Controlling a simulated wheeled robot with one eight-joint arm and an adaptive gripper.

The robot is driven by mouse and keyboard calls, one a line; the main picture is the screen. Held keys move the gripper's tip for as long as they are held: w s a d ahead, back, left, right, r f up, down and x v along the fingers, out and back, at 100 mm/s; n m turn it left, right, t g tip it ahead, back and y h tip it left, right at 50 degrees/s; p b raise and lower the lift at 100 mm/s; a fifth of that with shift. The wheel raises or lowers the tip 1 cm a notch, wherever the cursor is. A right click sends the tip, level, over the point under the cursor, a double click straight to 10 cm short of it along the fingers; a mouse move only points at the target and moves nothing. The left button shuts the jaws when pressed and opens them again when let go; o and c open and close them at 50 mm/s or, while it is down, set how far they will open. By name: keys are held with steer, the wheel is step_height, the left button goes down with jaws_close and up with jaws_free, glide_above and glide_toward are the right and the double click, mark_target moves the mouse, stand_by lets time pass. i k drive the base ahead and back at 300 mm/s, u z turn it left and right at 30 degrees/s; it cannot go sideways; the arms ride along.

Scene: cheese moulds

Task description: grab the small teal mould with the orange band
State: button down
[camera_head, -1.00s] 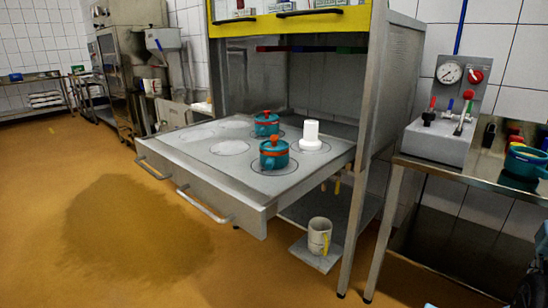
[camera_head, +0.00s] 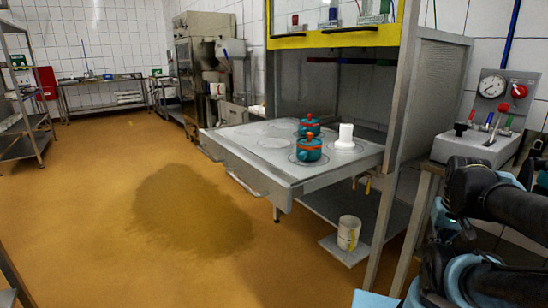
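Two teal moulds with orange-red tops stand on the pulled-out grey drawer top (camera_head: 240,150). The back mould (camera_head: 309,131) looks slightly smaller and shows an orange band. The front mould (camera_head: 308,152) stands just before it and partly overlaps it in the picture. I cannot tell whether the size difference is real or from distance. A white stepped cylinder (camera_head: 345,137) stands to their right. Black and light blue links of my arm show at the lower right, well apart from the moulds. I can make out no gripper fingers.
A yellow-edged cabinet frame (camera_head: 335,38) rises over the drawer. A pale mug (camera_head: 348,232) stands on a low shelf below. A gauge panel (camera_head: 493,90) is at right. Metal shelving (camera_head: 25,110) stands at left. The brown floor (camera_head: 100,200) is open, with a dark patch.

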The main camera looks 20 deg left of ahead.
mark_target(305, 152)
steer(key=u, duration=1.35)
steer(key=k, duration=0.8)
steer(key=z, duration=0.6)
steer(key=i, duration=1)
